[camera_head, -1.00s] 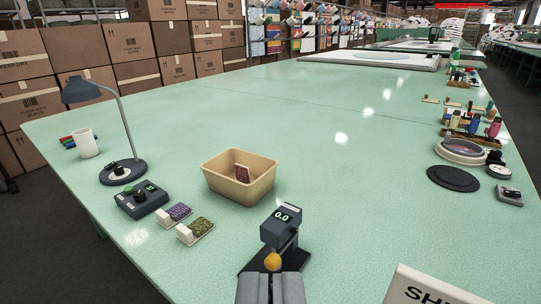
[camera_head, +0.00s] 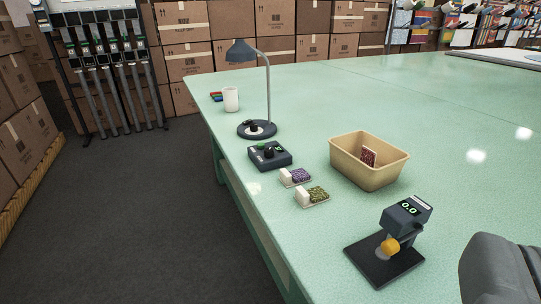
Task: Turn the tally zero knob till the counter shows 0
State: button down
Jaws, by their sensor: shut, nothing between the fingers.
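A dark box with a black knob (camera_head: 270,150) and a small green-lit display stands near the table's left edge; it looks like the tally counter (camera_head: 284,161). Its digits are too small to read. My gripper (camera_head: 500,268) shows as a grey shape at the lower right corner, partly cut off by the frame. It is shut and empty, well apart from the box, to its right and nearer the camera.
A gauge (camera_head: 407,211) reading 0.0, with a yellow ball below, stands between box and gripper. A tan bin (camera_head: 345,165) holds a dark red item. Two small trays (camera_head: 313,202), a desk lamp (camera_head: 242,52) and a white cup (camera_head: 231,99) line the left side. Floor lies left.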

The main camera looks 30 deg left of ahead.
aim_at(269, 153)
jog(key=i+j, duration=0.7)
jog(key=u, duration=0.05)
